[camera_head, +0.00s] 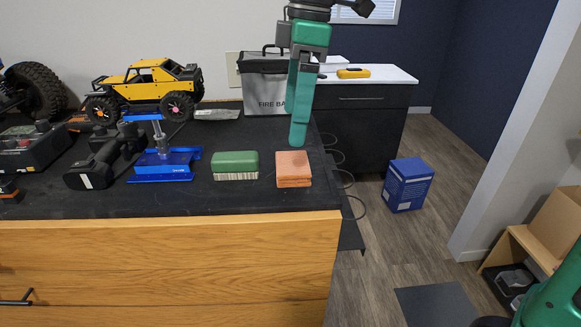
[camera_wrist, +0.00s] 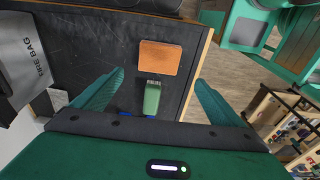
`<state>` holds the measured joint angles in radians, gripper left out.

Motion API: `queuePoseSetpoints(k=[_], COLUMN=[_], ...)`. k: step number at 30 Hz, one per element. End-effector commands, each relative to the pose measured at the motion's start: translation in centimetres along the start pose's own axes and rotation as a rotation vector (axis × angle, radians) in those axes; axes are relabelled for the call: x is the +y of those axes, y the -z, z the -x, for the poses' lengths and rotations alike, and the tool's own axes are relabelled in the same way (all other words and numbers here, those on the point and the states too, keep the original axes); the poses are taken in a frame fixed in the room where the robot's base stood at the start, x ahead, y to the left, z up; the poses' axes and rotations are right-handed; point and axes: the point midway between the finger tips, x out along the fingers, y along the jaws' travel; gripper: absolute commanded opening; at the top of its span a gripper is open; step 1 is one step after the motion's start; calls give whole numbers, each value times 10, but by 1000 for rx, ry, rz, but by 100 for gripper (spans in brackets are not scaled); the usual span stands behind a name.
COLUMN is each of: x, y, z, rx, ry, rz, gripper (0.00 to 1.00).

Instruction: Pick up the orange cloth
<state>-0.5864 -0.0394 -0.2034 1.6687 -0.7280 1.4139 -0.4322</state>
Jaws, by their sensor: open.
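The orange cloth (camera_head: 293,169) is a small folded square stack lying near the front right corner of the black-topped workbench. It also shows in the wrist view (camera_wrist: 160,57), flat and beyond my fingertips, near the bench edge. My gripper (camera_head: 298,140) is above and behind the cloth in the head view, pointing down. In the wrist view my gripper (camera_wrist: 160,90) has its two green fingers wide apart with nothing between them at the tips. The cloth is apart from the fingers and not covered by them in either view.
A green brush (camera_head: 235,163) lies just left of the cloth. A blue stand (camera_head: 165,165), a black power tool (camera_head: 100,165) and a yellow crawler (camera_head: 150,90) are further left. A silver fire bag (camera_head: 265,92) stands behind. The bench's right edge is close to the cloth.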

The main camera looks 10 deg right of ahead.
Motion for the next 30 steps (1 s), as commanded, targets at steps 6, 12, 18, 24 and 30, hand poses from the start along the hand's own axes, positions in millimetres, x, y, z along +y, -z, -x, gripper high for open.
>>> queuePoseSetpoints(k=[6, 12, 18, 24, 30], x=[-1, 0, 0, 3, 4], y=[-3, -3, -4, -10, -10], z=[-13, -35, -44, -69, -91], rx=[-5, -4, -5, -7, -5], ry=[-2, -2, -4, -1, -3], rz=[-1, -1, -1, -2, 0], gripper=[92, 92, 92, 92, 92])
